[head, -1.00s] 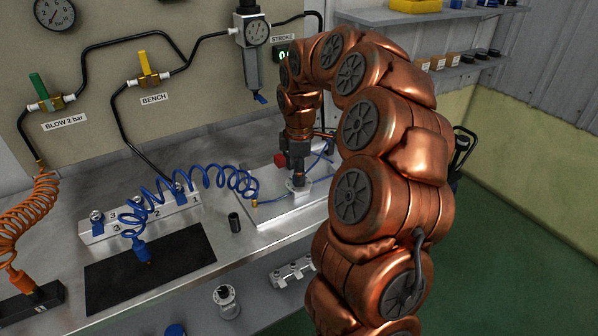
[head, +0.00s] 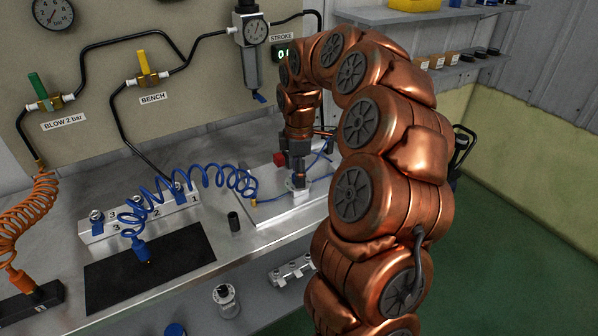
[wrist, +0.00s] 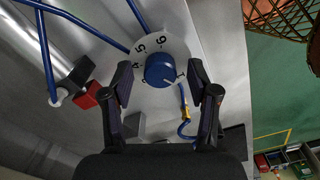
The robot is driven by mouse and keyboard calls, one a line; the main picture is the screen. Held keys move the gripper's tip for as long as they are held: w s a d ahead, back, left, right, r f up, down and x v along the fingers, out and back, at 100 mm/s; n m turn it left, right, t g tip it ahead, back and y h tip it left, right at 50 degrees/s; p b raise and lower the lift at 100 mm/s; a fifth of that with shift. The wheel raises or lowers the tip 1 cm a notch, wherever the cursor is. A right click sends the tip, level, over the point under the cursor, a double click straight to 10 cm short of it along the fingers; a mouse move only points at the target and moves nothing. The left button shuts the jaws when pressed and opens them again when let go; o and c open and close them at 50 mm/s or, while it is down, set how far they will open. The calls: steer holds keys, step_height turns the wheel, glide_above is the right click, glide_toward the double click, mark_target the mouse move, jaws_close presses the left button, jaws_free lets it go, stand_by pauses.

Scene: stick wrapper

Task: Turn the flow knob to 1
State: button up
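The flow knob (wrist: 160,70) is a round blue knob on a pale numbered dial (wrist: 177,43) in the wrist view. The numerals 4, 5 and 6 can be read on its upper left and top. My gripper (wrist: 160,80) is open, with one dark finger on each side of the knob and a visible gap on both sides. In the head view my gripper (head: 299,178) points down over the dial, hiding most of the knob.
Blue tubes (wrist: 85,25) and a red-and-black fitting (wrist: 86,92) lie left of the dial. A blue hose with a yellow fitting (wrist: 185,111) is close to the right finger. A coiled blue hose (head: 205,175) and a black cup (head: 234,222) are left on the bench.

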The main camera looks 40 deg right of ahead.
steer(key=shift+r, duration=0.1)
step_height(320, 180, up, 12)
stand_by(0.7)
stand_by(0.5)
steer(key=s+a+r+m+p, duration=0.15)
steer(key=s+a, duration=0.35)
steer(key=a, duration=0.5)
steer(key=s+a+f+m+p, duration=0.1)
steer(key=s+a+f+m, duration=0.1)
steer(key=s, duration=0.6)
steer(key=s+a+f+m+g+p, duration=0.1)
steer(key=s+a+f+m, duration=0.1)
steer(key=s+a+m, duration=0.3)
steer(key=s+a+f+m+p, duration=0.1)
steer(key=s+a+f+m, duration=0.2)
steer(key=s, duration=0.9)
steer(key=shift+s+a+g, duration=0.25)
steer(key=shift+a+g, duration=0.15)
steer(key=shift+a, duration=0.15)
steer(key=shift+m, duration=0.25)
